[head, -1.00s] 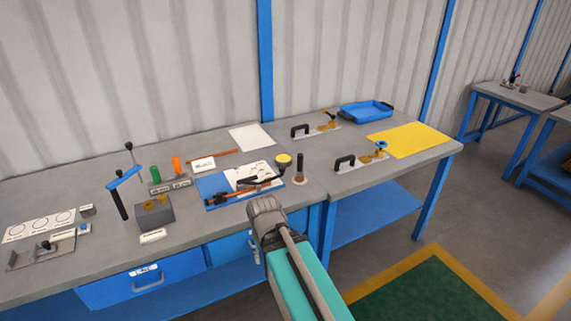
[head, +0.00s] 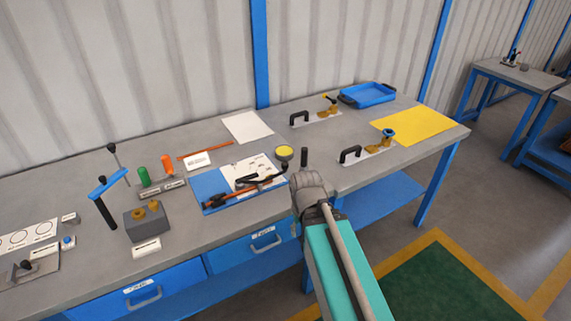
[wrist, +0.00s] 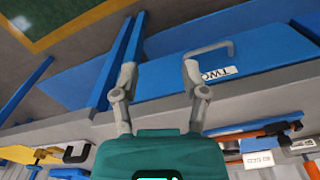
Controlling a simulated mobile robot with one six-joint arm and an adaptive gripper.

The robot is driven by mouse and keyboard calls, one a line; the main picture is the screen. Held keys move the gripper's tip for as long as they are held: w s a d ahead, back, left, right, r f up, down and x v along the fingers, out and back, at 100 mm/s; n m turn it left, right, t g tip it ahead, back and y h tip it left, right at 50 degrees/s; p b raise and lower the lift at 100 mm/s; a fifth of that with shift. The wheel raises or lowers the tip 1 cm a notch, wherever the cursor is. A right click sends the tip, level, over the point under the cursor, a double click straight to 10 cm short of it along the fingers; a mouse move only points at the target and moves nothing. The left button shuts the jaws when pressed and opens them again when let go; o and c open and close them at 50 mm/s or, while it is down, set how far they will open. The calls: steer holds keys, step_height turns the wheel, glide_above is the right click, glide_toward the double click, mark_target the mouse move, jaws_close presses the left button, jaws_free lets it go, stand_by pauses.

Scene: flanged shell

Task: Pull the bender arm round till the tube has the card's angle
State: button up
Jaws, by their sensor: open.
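A black lever-like bar (head: 268,178), which looks like the bender arm, lies across the board. A white sheet with dark markings (head: 250,163), perhaps the card, lies under it; its angle is too small to read. My gripper (head: 308,182) is at the bench's front edge, right of the board and apart from it.
A dark upright post (head: 304,157) stands just behind my gripper, its base hidden. A yellow-topped round piece (head: 284,153) is beside it. Black-handled fixtures (head: 352,155), a yellow sheet (head: 415,125) and a blue tray (head: 368,95) are right.

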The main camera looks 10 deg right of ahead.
steer(key=shift+o, duration=1)
steer(key=shift+r, duration=0.1)
step_height(320, 180, up, 15)
steer(key=n+p, duration=0.8)
steer(key=p, duration=0.7)
glide_above(285, 164)
steer(key=shift+w+r, duration=0.1)
steer(key=shift+w, duration=0.05)
step_height(285, 164, down, 14)
steer(key=b, duration=1.3)
steer(key=shift+r, duration=0.1)
